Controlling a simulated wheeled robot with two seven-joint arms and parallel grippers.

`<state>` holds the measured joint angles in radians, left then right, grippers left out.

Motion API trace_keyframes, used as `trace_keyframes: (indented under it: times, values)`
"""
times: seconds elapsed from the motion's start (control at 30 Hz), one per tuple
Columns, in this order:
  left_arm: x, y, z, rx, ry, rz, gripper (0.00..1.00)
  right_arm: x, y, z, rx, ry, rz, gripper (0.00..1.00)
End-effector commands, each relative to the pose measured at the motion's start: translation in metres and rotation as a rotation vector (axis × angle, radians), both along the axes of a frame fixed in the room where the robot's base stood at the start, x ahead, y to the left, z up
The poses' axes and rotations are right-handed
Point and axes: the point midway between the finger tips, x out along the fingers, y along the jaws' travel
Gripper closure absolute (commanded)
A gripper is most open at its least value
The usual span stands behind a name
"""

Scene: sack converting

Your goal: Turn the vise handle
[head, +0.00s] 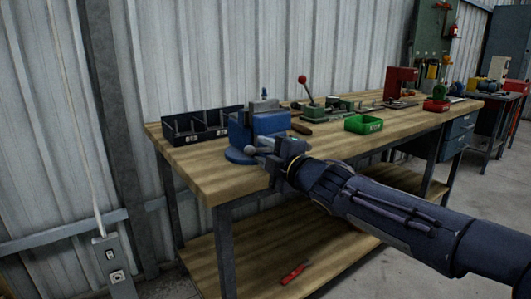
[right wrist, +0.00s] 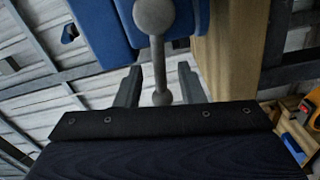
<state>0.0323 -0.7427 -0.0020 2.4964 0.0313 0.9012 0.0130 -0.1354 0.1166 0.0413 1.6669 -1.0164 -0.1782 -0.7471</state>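The blue vise (head: 257,126) is mounted at the near left corner of the wooden workbench (head: 225,182). Its grey handle, a bar with ball ends (right wrist: 157,45), runs down the middle of the right wrist view in front of the blue vise body (right wrist: 100,18). My right gripper (head: 262,152) is at the front of the vise. In the right wrist view its two dark fingers (right wrist: 157,72) stand apart, one on each side of the handle bar, with visible gaps. In the head view, handle and fingers are hard to tell apart. My left gripper is not in view.
A black bin (head: 200,126) stands behind the vise, to its left. A green tray (head: 363,124), a red-knobbed lever tool (head: 305,90) and a red press (head: 400,82) are farther right. A red tool (head: 293,273) lies on the lower shelf.

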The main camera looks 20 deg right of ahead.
Motion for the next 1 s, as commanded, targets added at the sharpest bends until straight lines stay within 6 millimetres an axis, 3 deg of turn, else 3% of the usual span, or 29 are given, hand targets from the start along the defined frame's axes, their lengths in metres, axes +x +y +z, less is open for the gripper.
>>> trace_keyframes:
  times: [0.27, 0.7, 1.0]
  values:
    - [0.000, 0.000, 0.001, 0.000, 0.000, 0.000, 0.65, -0.005, -0.002, 0.001, 0.001, 0.000, -0.001, 0.65]
    - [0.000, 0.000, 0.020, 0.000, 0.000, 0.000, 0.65, -0.066, -0.024, 0.002, 0.000, 0.000, -0.001, 0.65]
    - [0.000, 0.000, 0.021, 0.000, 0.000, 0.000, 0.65, -0.073, -0.027, -0.001, 0.001, 0.001, 0.000, 0.65]
